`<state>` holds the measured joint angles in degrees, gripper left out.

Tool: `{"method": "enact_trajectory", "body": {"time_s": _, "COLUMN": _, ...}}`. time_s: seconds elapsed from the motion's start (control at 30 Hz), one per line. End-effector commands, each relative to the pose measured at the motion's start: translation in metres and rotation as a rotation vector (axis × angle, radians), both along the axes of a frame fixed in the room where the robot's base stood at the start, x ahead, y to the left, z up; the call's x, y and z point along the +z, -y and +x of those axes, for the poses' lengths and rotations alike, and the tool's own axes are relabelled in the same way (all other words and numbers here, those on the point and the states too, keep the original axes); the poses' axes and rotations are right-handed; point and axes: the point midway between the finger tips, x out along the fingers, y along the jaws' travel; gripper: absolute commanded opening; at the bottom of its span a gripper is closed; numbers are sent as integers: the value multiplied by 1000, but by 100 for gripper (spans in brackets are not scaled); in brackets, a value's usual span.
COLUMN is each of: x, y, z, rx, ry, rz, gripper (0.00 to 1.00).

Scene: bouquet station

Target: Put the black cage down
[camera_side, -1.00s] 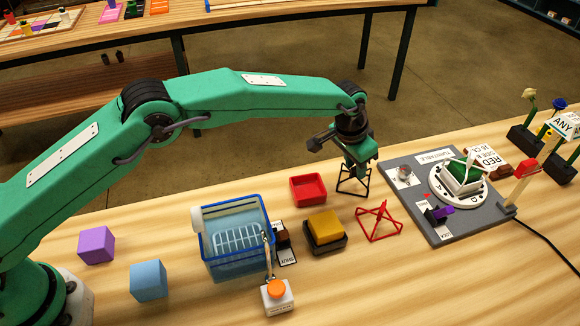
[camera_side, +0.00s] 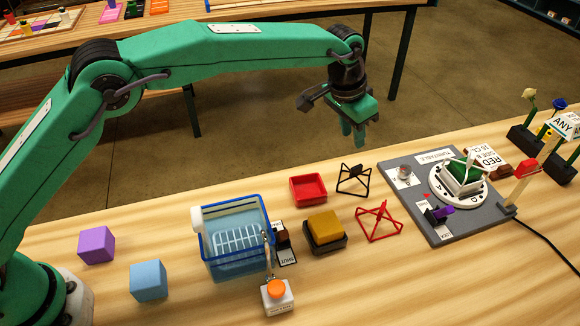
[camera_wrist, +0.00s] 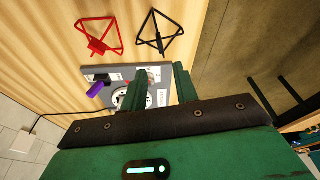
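The black cage (camera_side: 354,170), a thin open wire frame, stands on the wooden table between the red tray and the grey turntable board. It also shows at the top of the wrist view (camera_wrist: 156,43). My gripper (camera_side: 353,132) is raised well above and behind it, over the table's far edge, apart from it. In the wrist view my gripper's two green fingers (camera_wrist: 160,84) are spread with nothing held between them.
A red wire cage (camera_side: 381,210) stands just in front of the black one. Near them are the red tray (camera_side: 308,189), a yellow block (camera_side: 325,226) on a dark base, and the turntable board (camera_side: 455,229). A blue bin (camera_side: 237,272) stands left.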

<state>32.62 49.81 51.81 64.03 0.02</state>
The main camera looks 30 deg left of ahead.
Motion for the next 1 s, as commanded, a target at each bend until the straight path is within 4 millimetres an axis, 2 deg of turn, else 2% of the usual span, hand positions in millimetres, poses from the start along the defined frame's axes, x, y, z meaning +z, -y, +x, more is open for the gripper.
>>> {"method": "enact_trajectory", "body": {"time_s": 0.2, "x": 10, "y": -1, "z": -2, "rx": 0, "ry": 0, "rz": 0, "gripper": 30}}
{"method": "enact_trajectory", "body": {"time_s": 0.77, "x": 11, "y": -2, "z": -2, "rx": 1, "ry": 1, "rz": -1, "gripper": 30}}
{"method": "enact_trajectory", "body": {"time_s": 1.0, "x": 28, "y": -19, "z": -3, "rx": 22, "ry": 10, "rz": -6, "gripper": 30}}
